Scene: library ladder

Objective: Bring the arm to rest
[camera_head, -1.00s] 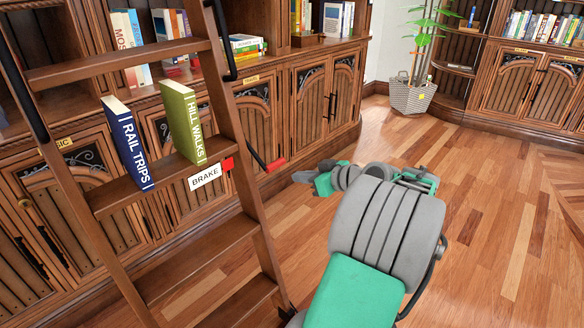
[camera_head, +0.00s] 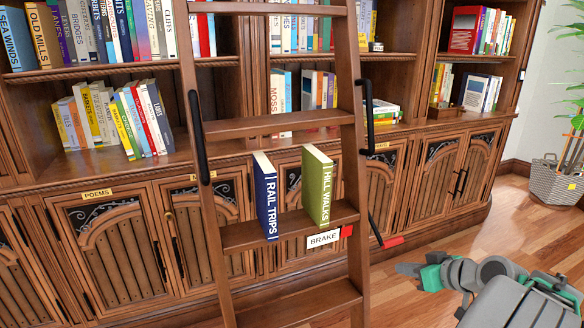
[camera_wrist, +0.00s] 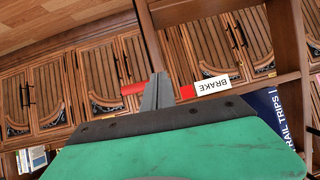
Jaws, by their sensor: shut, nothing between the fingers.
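My gripper (camera_head: 402,268) is at the lower right in the head view, low over the floor and just to the right of the ladder. In the wrist view its fingers (camera_wrist: 157,92) are together with nothing between them. My arm, grey and green, runs from it to the lower right corner. The wooden ladder (camera_head: 285,235) stands in front of the bookcase. A white BRAKE label (camera_head: 323,239) with a red block is on one step. A dark lever with a red end (camera_head: 394,242) is close to my gripper in the picture; contact cannot be told.
A blue RAIL TRIPS book (camera_head: 267,200) and a green HILL WALKS book (camera_head: 318,187) stand on the ladder step. The bookcase cupboards (camera_head: 120,250) line the back. A potted plant (camera_head: 556,180) stands at the right. Some wooden floor (camera_head: 505,240) is clear.

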